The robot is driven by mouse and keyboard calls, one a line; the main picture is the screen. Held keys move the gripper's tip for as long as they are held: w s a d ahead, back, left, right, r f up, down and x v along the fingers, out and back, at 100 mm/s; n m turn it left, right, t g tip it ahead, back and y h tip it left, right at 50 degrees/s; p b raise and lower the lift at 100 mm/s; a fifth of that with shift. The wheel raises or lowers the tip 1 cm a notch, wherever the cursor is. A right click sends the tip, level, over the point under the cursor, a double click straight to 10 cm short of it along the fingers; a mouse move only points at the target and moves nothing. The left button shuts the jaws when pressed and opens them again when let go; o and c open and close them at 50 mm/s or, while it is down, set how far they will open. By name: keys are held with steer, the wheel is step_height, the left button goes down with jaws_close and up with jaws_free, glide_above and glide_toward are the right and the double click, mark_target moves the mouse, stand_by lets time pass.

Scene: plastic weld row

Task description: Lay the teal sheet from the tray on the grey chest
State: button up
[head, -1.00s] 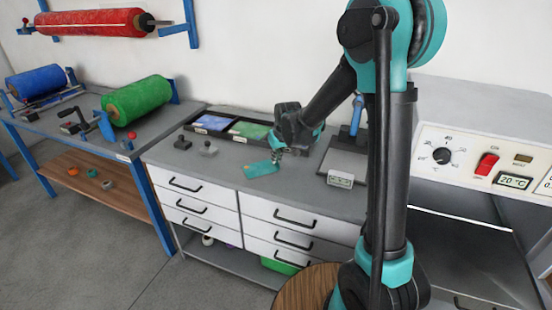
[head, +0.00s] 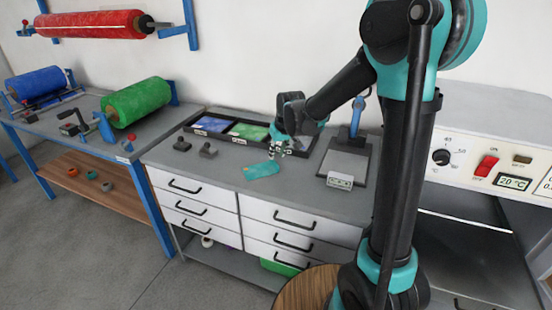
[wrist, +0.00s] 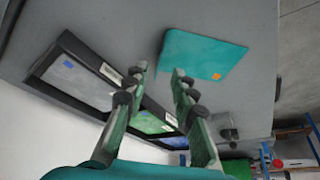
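The teal sheet (head: 261,170) lies flat on the grey top of the chest (head: 225,182), near its front edge. In the wrist view the sheet (wrist: 203,56) shows whole, with an orange mark near one corner. My gripper (head: 288,150) is just behind and to the right of the sheet. In the wrist view my gripper (wrist: 158,73) has its two fingers apart with nothing between them. The black tray (head: 188,128) stands at the back of the chest, with blue and green sheets in it; my gripper partly hides it in the head view.
Two small dark-handled weights (head: 207,149) stand left of the sheet. A grey plate device with a blue lever (head: 356,117) is to the right, with a small white box (head: 340,180) in front. A control panel (head: 480,150) stands further right.

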steer(key=v, duration=0.7)
steer(key=shift+s, duration=0.1)
